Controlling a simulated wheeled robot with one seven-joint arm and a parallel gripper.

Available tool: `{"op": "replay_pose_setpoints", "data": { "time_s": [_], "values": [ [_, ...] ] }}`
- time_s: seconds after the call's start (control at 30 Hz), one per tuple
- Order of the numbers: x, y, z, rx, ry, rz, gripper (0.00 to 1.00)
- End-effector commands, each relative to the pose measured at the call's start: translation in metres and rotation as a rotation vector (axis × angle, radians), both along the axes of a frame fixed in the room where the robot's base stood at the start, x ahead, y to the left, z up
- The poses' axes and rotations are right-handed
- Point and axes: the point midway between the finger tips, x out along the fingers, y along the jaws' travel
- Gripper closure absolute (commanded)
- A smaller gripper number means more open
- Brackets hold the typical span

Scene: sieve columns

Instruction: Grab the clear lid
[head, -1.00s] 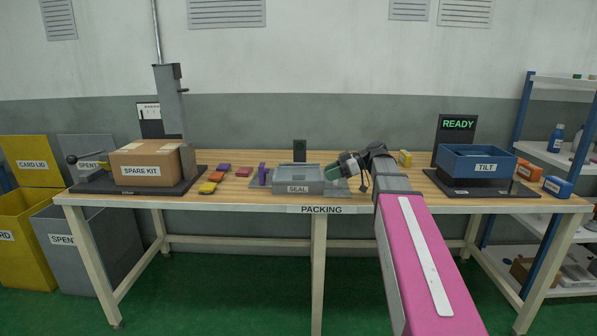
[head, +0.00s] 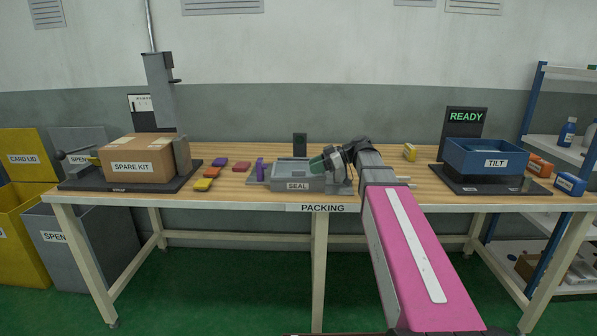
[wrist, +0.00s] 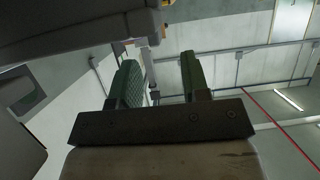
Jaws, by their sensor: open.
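I cannot make out a clear lid in either view. The grey SEAL tray (head: 284,184) sits at the middle of the bench. My gripper (head: 318,165), with green finger pads, is tilted low over the right part of this tray and hides some of it. I cannot tell whether it touches the tray. In the wrist view my gripper (wrist: 160,75) shows its two green fingers apart, with nothing visible between them.
The SPARE KIT box (head: 137,160) stands at the left of the bench (head: 230,196), the blue TILT bin (head: 486,160) at the right. Several coloured packets (head: 220,163) and a purple upright piece (head: 260,168) are left of the tray. A black post (head: 299,143) stands behind it.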

Motion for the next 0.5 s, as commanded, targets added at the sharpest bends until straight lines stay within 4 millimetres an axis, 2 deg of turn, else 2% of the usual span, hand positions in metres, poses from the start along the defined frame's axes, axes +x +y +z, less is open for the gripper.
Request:
{"op": "replay_pose_setpoints", "data": {
  "time_s": [0.3,0.5],
  "values": [
    [0.004,0.039,-0.013,0.0,0.001,0.002,0.57],
    [0.004,0.045,-0.016,0.0,0.001,0.0,0.57]
  ]
}}
